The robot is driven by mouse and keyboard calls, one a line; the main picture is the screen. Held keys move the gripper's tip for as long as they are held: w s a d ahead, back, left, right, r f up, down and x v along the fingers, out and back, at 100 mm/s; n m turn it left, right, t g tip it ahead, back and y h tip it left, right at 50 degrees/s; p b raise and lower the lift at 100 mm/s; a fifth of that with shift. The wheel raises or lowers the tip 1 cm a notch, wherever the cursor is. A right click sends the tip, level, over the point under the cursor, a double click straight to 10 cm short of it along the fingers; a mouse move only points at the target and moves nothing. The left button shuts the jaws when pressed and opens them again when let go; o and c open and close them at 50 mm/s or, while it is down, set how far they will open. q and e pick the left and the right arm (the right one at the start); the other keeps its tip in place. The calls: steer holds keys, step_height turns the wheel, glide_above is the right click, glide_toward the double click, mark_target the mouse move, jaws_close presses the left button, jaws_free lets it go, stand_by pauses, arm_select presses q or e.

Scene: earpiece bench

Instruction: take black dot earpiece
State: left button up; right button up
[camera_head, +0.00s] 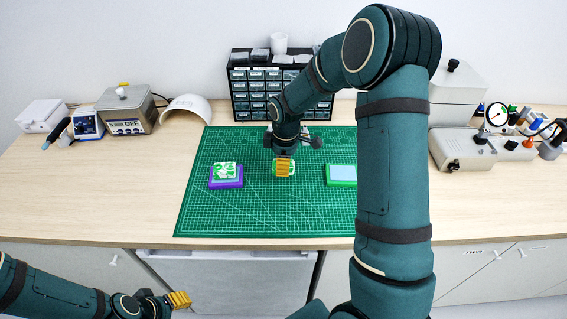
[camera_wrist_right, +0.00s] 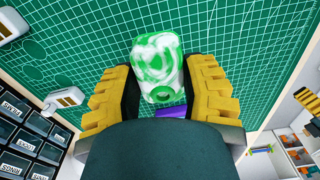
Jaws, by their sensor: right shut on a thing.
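My right gripper (camera_head: 284,168) is over the middle of the green mat. Its yellow fingers are shut on a green-and-white marbled earpiece (camera_wrist_right: 158,65), which shows between them in the right wrist view. The earpiece has a dark round spot near its lower end; I cannot tell whether this is the black dot. Another green-and-white marbled thing (camera_head: 225,170) sits on a purple-edged block (camera_head: 226,184) left of the gripper. My left gripper (camera_head: 178,300) is low at the left, in front of the bench and away from the mat; its finger gap is unclear.
The green cutting mat (camera_head: 240,215) covers the middle of the bench. A green block with a pale blue top (camera_head: 342,173) lies beside my right arm. A black drawer cabinet (camera_head: 240,95) stands behind. Devices line both sides. The mat's front area is free.

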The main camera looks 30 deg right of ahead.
steer(key=shift+r+p, duration=1.35)
steer(key=shift+r, duration=0.9)
steer(key=shift+f, duration=0.1)
